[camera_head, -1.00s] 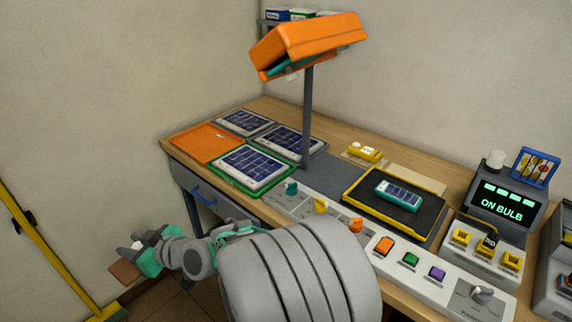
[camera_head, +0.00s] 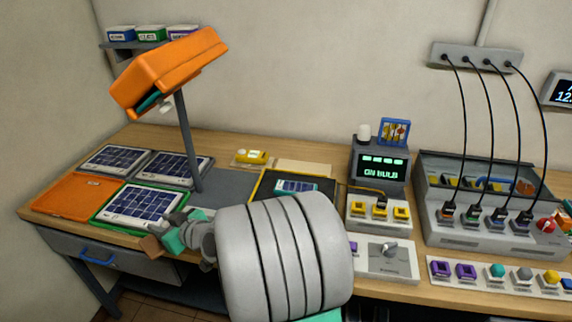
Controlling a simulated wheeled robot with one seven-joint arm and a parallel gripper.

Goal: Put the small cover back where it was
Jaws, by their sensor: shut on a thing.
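My gripper (camera_head: 172,238) is at the lower left in front of the bench's front edge, seen past my grey arm. It is shut on a small flat brown piece (camera_head: 152,246), which I take to be the small cover. The fingers hide part of it. In the picture it overlaps the bench front below the green-framed solar panel (camera_head: 138,203); I cannot tell the gap. No open spot that clearly matches the cover's shape is visible, and my arm hides part of the bench front.
An orange lamp (camera_head: 170,70) on a post overhangs the panels. An orange mat (camera_head: 75,195) lies at the left corner. A black tray (camera_head: 325,187) holds a teal device. A console (camera_head: 380,175) and a cabled grey unit (camera_head: 480,235) stand right. A blue-handled drawer (camera_head: 110,262) is below.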

